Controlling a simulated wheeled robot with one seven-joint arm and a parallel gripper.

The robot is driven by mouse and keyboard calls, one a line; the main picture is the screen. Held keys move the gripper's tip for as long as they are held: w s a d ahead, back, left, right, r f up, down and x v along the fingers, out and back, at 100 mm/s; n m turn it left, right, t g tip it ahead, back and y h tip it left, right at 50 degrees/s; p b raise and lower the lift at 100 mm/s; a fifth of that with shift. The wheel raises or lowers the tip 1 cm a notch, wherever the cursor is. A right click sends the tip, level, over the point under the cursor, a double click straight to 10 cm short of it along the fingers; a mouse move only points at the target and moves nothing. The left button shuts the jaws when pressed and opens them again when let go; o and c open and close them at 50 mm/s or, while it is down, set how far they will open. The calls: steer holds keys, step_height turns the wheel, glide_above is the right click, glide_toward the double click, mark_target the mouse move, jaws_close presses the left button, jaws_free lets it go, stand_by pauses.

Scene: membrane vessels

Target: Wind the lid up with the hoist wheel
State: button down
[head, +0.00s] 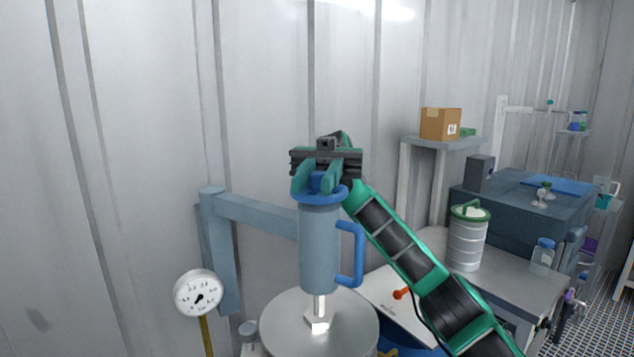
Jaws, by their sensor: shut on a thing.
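The hoist wheel (337,194) is a blue disc on top of the upright blue-grey hoist cylinder (319,250). My gripper (319,181) comes down from above, its green fingers shut on the blue hub of the wheel. The fingers partly cover the hub. The lid (280,325) is a round steel plate below the cylinder, joined to it by a short rod and a nut-like fitting. The lower edge of the lid runs near the bottom of the picture, and I cannot tell whether it is clear of the vessel.
A blue-grey bracket arm (255,214) carries the cylinder from a post at left. A blue handle (358,255) sticks out at its right. A pressure gauge (198,293) stands left of the lid. A bench (500,290) at right bears a ribbed canister (467,245) and a bottle (542,259).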

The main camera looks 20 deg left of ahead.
mark_target(311, 175)
steer(key=shift+a+f, duration=0.1)
steer(key=shift+f, duration=0.05)
steer(key=c, duration=1.5)
jaws_free()
steer(key=shift+a+m+y, duration=0.25)
steer(key=shift+m+y, duration=0.5)
steer(key=shift+y, duration=0.4)
steer(key=shift+a+m+y, duration=0.2)
steer(key=shift+m+y, duration=0.55)
steer(key=shift+y, duration=0.4)
steer(key=shift+w+a+m+t+y, duration=0.1)
steer(key=shift+a+m+t+y, duration=0.2)
steer(key=shift+m+y, duration=0.45)
steer(key=shift+w+a+m+t+y, duration=0.1)
steer(key=shift+m+t+y, duration=0.35)
steer(key=shift+y, duration=0.6)
steer(key=shift+a+m+t+y, duration=0.25)
steer(key=shift+m+t+y, duration=0.2)
steer(key=shift+m+y, duration=0.45)
steer(key=shift+w+a+m+t+y, duration=0.2)
steer(key=shift+m+t+y, duration=0.6)
steer(key=shift+y, duration=0.3)
steer(key=shift+w+a+m+t+y, duration=0.1)
steer(key=shift+a+m+t+y, duration=0.1)
steer(key=shift+m+t+y, duration=0.65)
